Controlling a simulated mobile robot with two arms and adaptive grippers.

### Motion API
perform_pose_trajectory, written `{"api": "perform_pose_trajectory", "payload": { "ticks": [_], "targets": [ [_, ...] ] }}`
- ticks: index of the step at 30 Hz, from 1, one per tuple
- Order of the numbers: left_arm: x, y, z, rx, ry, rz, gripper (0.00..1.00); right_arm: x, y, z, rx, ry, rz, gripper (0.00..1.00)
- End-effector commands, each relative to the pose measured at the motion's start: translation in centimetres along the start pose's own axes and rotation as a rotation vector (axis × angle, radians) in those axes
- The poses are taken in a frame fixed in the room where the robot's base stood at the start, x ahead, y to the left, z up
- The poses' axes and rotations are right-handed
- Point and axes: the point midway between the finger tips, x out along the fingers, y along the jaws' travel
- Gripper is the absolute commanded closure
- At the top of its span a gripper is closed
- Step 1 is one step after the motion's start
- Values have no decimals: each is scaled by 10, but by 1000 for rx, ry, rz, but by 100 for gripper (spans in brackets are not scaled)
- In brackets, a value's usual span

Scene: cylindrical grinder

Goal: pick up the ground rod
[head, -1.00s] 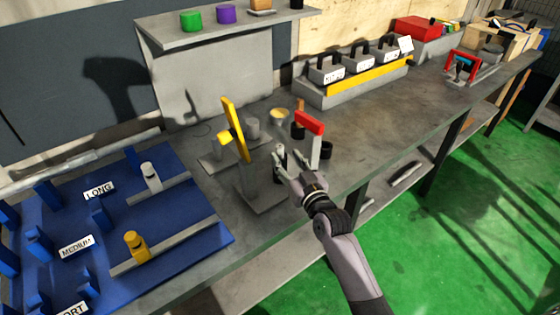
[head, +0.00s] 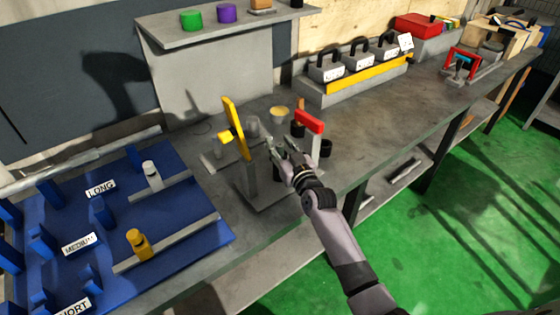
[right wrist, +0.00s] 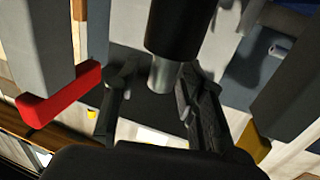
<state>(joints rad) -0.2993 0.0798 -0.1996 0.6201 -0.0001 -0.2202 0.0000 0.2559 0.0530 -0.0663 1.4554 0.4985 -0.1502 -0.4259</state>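The grinder stands on the workbench with a yellow upright part (head: 236,127), a grey post (head: 250,180) and a red-topped bracket (head: 309,122). My right gripper (head: 280,145) is between the yellow part and the red bracket. In the right wrist view, my gripper's fingers (right wrist: 152,98) are spread. A dark cylinder (right wrist: 173,28) with a grey metal end (right wrist: 164,76) reaches between them. It is close to the right finger, with a gap to the left one. I cannot tell whether this is the ground rod; in the head view the gripper hides that spot. My left gripper is not in view.
A blue board (head: 190,215) marked LONG, MEDIUM and SHORT lies at the left. Handled grey blocks (head: 360,62) stand on a stand behind. A shelf (head: 215,30) hangs above.

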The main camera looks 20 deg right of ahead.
Motion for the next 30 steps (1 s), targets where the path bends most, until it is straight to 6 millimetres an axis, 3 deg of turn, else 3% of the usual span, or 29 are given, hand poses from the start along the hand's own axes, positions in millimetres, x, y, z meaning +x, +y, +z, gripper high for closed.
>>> {"api": "perform_pose_trajectory", "payload": {
  "ticks": [15, 30],
  "targets": [
    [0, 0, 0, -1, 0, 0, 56, 0, 0, 0, 0, 0, 0, 99],
    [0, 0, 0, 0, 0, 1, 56, 0, 0, 0, 0, 0, 0, 100]
  ]
}}
